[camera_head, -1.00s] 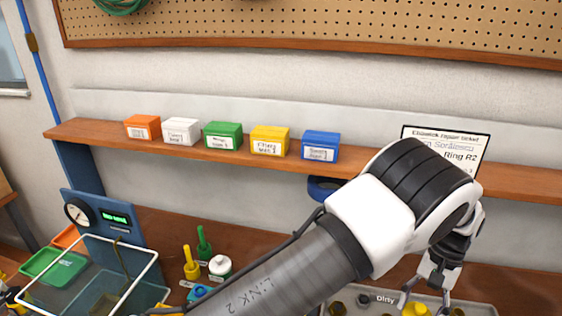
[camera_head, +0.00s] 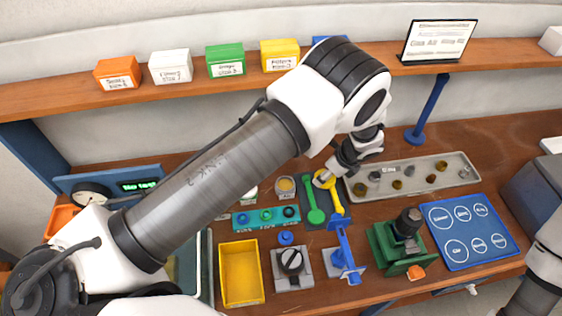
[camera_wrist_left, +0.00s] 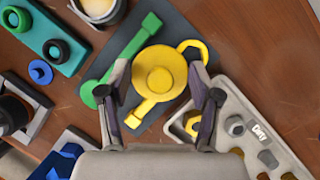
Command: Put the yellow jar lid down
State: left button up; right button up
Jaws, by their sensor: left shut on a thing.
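My left gripper (camera_head: 326,180) is shut on the yellow jar lid (camera_wrist_left: 160,73), a round disc with a raised knob. In the left wrist view the lid sits between the two fingers (camera_wrist_left: 158,68). It is over a dark mat (camera_wrist_left: 185,28) with a green wrench (camera_wrist_left: 127,48) and a yellow wrench (camera_wrist_left: 143,108), hiding part of the yellow one. The height of the lid above the mat is hard to tell. An open jar with pale contents (camera_head: 286,187) stands just left of the mat. My right gripper is out of view.
A grey tray (camera_head: 450,187) of small metal parts lies right of the mat. A teal block (camera_head: 266,217), yellow bin (camera_head: 241,274), blue stand (camera_head: 345,256), green fixture (camera_head: 392,250) and blue marked board (camera_head: 468,232) crowd the bench front. Bare wood shows behind the tray.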

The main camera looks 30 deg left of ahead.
pick_arm(q)
jog(key=shift+w+a+f+b, duration=0.15)
jog(key=shift+a+f+b, duration=0.65)
jog(key=shift+a, duration=0.2)
jog(key=a+b, duration=0.1)
jog(key=a, duration=0.3)
jog(key=a+b, duration=0.1)
jog(key=a, duration=0.3)
jog(key=a+b, duration=0.1)
jog(key=a, duration=0.3)
jog(key=shift+w+a+f+b, duration=0.2)
jog(key=shift+w+a+b, duration=0.15)
jog(key=shift+a, duration=0.05)
notch_tip(320, 180, down, 4)
jog(key=b, duration=0.3)
jog(key=shift+s+a+r, duration=0.1)
jog(key=shift+a+r, duration=0.05)
jog(key=shift+r, duration=0.2)
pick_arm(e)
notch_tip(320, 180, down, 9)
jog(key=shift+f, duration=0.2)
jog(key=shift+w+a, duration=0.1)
pick_arm(q)
jog(key=shift+f, duration=0.2)
jog(key=o, duration=0.8)
jog(key=shift+r, duration=0.1)
jog(key=shift+o, duration=0.2)
jog(key=shift+r, duration=0.1)
